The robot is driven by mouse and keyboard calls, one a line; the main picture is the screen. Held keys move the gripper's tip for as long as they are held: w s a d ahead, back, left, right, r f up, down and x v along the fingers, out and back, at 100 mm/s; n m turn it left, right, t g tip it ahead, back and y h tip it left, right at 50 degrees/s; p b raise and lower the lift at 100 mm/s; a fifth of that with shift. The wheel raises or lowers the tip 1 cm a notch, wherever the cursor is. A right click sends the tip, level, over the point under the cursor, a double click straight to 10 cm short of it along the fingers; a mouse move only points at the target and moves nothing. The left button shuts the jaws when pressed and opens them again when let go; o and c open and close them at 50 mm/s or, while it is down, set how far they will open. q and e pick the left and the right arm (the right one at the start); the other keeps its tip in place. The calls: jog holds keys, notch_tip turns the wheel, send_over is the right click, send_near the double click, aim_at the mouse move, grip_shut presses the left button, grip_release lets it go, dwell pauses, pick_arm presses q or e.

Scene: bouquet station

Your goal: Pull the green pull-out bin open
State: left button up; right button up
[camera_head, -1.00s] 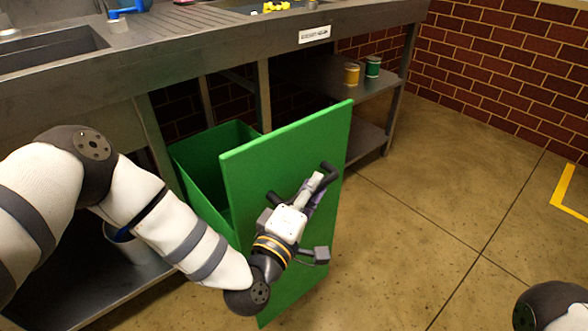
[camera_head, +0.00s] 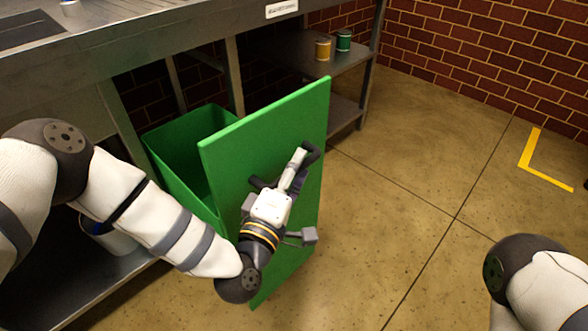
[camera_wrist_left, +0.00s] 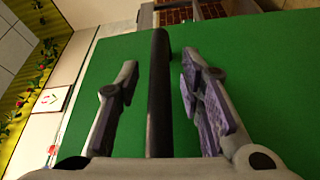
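The green pull-out bin (camera_head: 222,150) stands well out from under the steel bench, its open top showing behind the tall front panel. A black bar handle (camera_head: 313,151) is on the panel's outer face. My left gripper (camera_head: 297,172) is at this handle. In the left wrist view, the handle bar (camera_wrist_left: 159,95) runs between the two fingers of my left gripper (camera_wrist_left: 158,88), with a gap on each side. The fingers are apart and not closed on the bar. My right arm shows at the lower right edge, but its gripper is out of view.
The steel bench (camera_head: 150,40) runs along the back. A yellow can (camera_head: 323,50) and a green can (camera_head: 343,41) stand on its side shelf. A white bucket (camera_head: 108,235) sits on the low shelf at left. The floor (camera_head: 400,215) to the right is clear.

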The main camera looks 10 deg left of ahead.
pick_arm(q)
jog(key=v, duration=1.2)
